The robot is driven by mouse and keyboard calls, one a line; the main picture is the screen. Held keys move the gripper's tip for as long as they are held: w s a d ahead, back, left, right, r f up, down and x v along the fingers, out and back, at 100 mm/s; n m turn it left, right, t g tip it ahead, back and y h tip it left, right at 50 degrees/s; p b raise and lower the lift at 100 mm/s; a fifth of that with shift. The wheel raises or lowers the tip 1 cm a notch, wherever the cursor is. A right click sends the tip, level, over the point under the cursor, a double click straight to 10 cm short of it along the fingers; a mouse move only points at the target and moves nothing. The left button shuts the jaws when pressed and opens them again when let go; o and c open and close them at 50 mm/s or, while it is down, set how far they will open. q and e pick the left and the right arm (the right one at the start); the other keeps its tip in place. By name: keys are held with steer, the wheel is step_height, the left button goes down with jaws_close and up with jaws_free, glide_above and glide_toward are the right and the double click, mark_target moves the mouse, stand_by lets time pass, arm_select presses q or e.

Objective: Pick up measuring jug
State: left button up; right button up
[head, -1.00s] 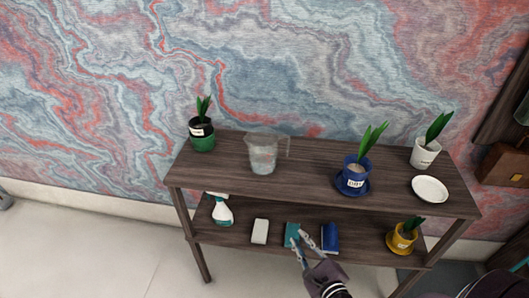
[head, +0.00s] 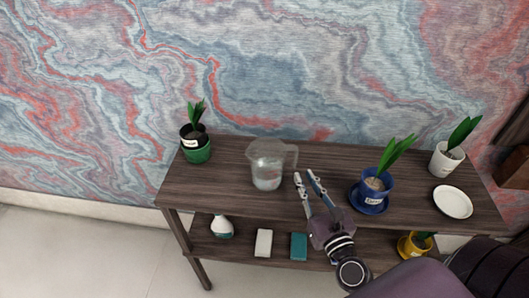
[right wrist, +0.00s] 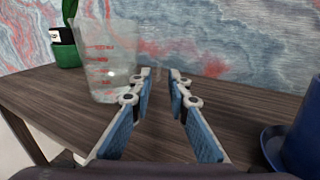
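The measuring jug (head: 266,168) is clear with a handle on its right side and stands upright on the shelf's top board, left of centre. In the right wrist view the jug (right wrist: 107,62) shows red markings and stands beyond and left of my fingers. My right gripper (head: 304,177) is open and empty over the top board, just right of the jug and apart from it. It also shows in the right wrist view (right wrist: 160,82) with its two blue-padded fingers spread. My left gripper is not in view.
A green pot (head: 196,149) stands left of the jug. A blue pot (head: 376,188) on a saucer stands right of my right gripper. A white plate (head: 453,202) and white pot (head: 445,160) are at the right end. Sponges and a spray bottle (head: 221,228) are on the lower board.

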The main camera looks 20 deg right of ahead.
mark_target(296, 162)
steer(key=shift+w+d, duration=0.1)
steer(key=shift+w, duration=0.5)
steer(key=shift+w+p, duration=0.35)
steer(key=shift+w+d+r+p, duration=0.1)
steer(key=shift+w+r+p, duration=0.15)
steer(key=shift+w, duration=0.15)
steer(key=shift+w+d+r+p, duration=0.1)
steer(key=shift+w+p, duration=0.15)
steer(key=shift+w, duration=0.1)
steer(key=w+p, duration=0.1)
steer(key=w, duration=0.1)
steer(key=shift+w+d, duration=0.1)
steer(key=shift+w, duration=0.25)
steer(key=shift+w+d+f, duration=0.15)
steer(key=shift+w+f, duration=0.05)
steer(key=shift+w, duration=0.55)
jaws_close()
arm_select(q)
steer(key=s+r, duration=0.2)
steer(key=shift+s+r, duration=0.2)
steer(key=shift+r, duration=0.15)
